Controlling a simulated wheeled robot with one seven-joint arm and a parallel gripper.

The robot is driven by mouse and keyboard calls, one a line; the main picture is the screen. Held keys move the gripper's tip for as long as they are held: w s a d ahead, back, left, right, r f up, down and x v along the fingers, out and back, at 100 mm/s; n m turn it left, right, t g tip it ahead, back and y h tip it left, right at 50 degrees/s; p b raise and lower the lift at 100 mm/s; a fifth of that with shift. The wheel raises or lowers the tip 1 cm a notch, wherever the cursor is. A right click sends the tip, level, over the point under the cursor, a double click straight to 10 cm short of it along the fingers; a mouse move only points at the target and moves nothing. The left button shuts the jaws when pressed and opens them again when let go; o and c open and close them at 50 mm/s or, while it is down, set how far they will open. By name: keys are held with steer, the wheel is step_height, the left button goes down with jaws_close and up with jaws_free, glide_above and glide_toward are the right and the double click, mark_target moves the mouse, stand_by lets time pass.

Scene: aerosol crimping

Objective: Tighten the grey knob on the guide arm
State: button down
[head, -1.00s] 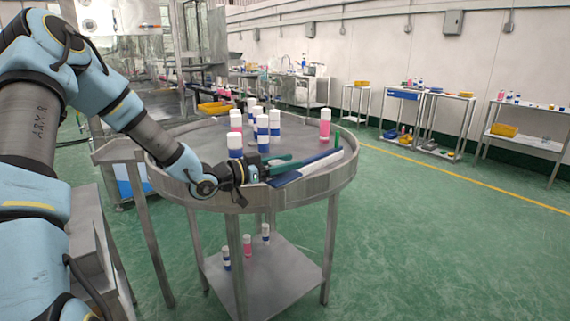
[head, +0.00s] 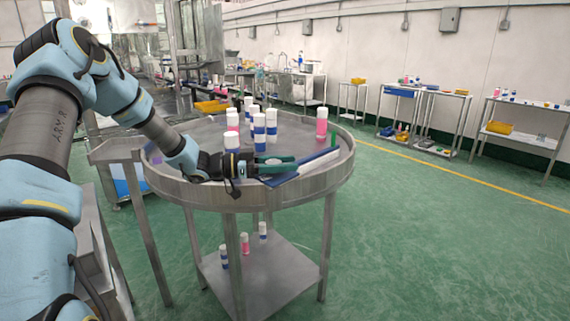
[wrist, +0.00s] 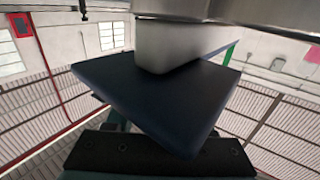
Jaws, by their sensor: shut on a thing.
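The guide arm (head: 308,167), a long blue and pale bar, lies across the right side of the round table. In the wrist view, a dark blue slab (wrist: 120,95) with a grey piece (wrist: 180,45) above it fills the middle; it seems to be part of the guide arm. My gripper (head: 285,165), with teal fingers, reaches in level from the left at the bar's near end. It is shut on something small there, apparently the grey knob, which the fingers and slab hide. The fingertips are not clear in the wrist view.
The round table's raised metal rim (head: 270,199) runs just below my gripper. Several white-capped cans stand behind it, and a pink can (head: 321,124) stands near the guide arm's far end. More cans stand on the lower shelf (head: 262,278).

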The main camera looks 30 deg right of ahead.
steer(key=shift+r, duration=0.2)
steer(key=shift+c, duration=1.3)
jaws_free()
steer(key=shift+f, duration=0.1)
steer(key=shift+w+a+f, duration=0.1)
steer(key=shift+w+a, duration=0.05)
steer(key=shift+a, duration=0.15)
steer(key=b+v, duration=0.3)
steer(key=v, duration=0.5)
steer(key=shift+w+a, duration=0.15)
steer(key=shift+a, duration=0.15)
steer(key=shift+w+a+b, duration=0.2)
steer(key=shift+a+b, duration=0.15)
steer(key=shift+a, duration=0.35)
